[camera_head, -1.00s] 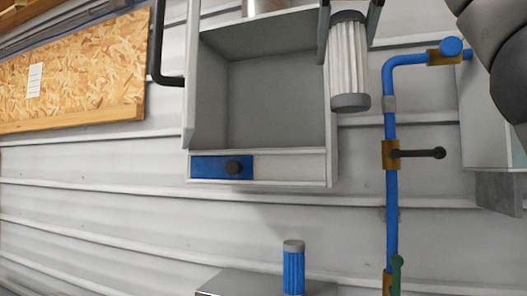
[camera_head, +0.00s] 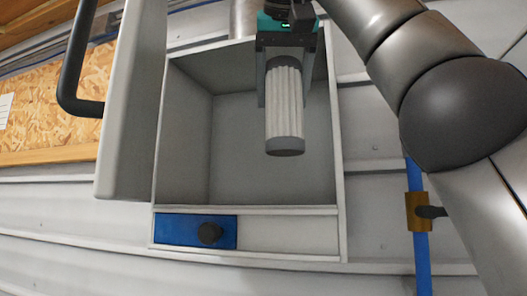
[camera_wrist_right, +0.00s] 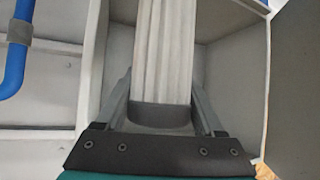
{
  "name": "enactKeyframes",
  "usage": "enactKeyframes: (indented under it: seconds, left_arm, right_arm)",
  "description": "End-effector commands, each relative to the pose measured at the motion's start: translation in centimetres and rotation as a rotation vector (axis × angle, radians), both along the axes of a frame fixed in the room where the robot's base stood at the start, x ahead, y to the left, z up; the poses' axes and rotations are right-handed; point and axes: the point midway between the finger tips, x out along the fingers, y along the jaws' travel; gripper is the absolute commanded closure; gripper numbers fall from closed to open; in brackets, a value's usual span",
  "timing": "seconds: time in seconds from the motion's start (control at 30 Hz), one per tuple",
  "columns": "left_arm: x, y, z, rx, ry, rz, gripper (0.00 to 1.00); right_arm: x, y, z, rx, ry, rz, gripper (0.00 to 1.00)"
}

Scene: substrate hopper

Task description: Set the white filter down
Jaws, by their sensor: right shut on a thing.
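The white filter (camera_head: 285,105) is pleated with dark grey end caps. My right gripper (camera_head: 285,92) is shut on it near its upper end, a finger on each side. The filter hangs nearly upright before the open grey housing (camera_head: 342,180), its lower cap above the housing's bottom edge in the picture. I cannot tell how far inside it is. In the right wrist view, the filter (camera_wrist_right: 165,50) stands between the fingers (camera_wrist_right: 162,88), with housing walls on both sides. My left gripper is not in view.
The housing's door (camera_head: 135,110) stands open at the left with a black handle (camera_head: 72,60). A blue plate (camera_head: 180,228) with a dark knob (camera_head: 209,233) sits below the opening. A blue pipe (camera_head: 421,260) runs down the wall at the right. The housing interior looks empty.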

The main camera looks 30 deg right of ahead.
Motion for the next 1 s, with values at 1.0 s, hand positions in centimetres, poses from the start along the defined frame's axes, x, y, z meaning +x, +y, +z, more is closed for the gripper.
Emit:
enactKeyframes:
  seconds: [1.0]
  left_arm:
    - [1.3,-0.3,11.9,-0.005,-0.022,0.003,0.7]
  right_arm:
    - [13.9,-5.6,-0.6,0.0,-0.004,-0.003,0.95]
